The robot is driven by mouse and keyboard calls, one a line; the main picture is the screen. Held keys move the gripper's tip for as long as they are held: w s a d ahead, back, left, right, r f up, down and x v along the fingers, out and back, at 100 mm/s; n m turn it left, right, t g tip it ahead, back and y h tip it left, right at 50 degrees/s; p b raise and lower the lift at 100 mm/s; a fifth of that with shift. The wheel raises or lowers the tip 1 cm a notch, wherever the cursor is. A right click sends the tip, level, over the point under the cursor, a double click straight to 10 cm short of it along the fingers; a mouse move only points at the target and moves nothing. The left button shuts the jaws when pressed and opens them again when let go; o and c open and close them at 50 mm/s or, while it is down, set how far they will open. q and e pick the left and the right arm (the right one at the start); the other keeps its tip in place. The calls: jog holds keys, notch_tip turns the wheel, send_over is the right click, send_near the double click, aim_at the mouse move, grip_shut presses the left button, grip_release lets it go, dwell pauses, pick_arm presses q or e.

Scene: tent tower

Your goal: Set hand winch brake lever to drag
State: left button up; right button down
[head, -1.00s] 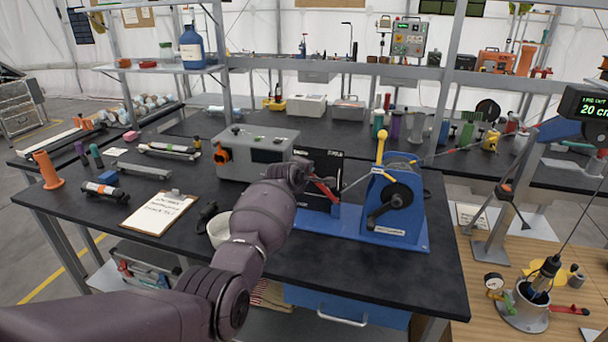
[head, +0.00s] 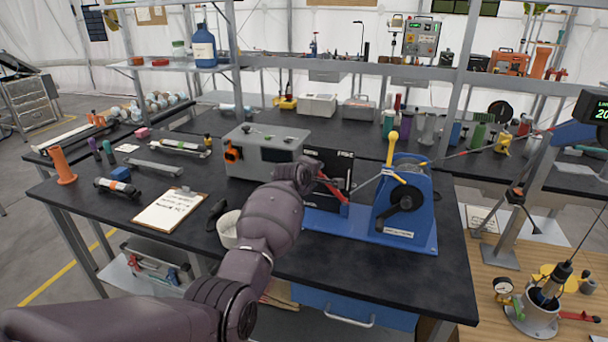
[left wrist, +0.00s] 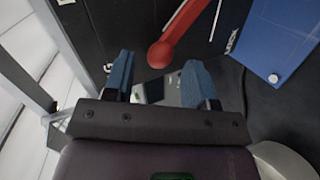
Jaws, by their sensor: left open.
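The hand winch (head: 405,205) is blue, with a dark drum, a black crank and a yellow-knobbed lever (head: 393,150). It stands on a blue base plate on the black bench. Left of the drum, a red lever (head: 336,192) stands before a black panel (head: 338,166) with small white labels, unreadable here. In the left wrist view the red lever (left wrist: 178,36) ends in a round knob, just beyond and between my fingertips. My left gripper (left wrist: 158,78) is open and empty, with blue fingers apart; in the head view my wrist hides them. My right gripper is not in view.
A grey box (head: 263,150) stands behind my left arm. A white bowl (head: 229,228) and a clipboard (head: 170,208) lie left of it. A rope runs from the winch to the right. The bench front edge beside the winch is clear.

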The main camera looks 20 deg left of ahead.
pick_arm(q)
jog(key=v, duration=0.9)
jog(key=shift+p, duration=0.45)
notch_tip(320, 180, up, 7)
jog(key=m+t, duration=0.3)
jog(key=m, duration=0.3)
jog(key=s+a+f+m+g, duration=0.1)
jog(key=s+a+f+m, duration=0.1)
jog(key=s+f, duration=0.8)
jog(key=s+a+f+m+g+y, duration=0.1)
jog(key=s+f+m, duration=0.3)
jog(key=s+f, duration=0.7)
jog(key=s+a+f+m+g+y, duration=0.1)
jog(key=s+f, duration=1)
jog(key=s, duration=1.1)
jog(key=shift+s+a+m+g, duration=0.15)
jog(key=shift+a+m+g, duration=0.45)
jog(key=shift+a+m, duration=0.6)
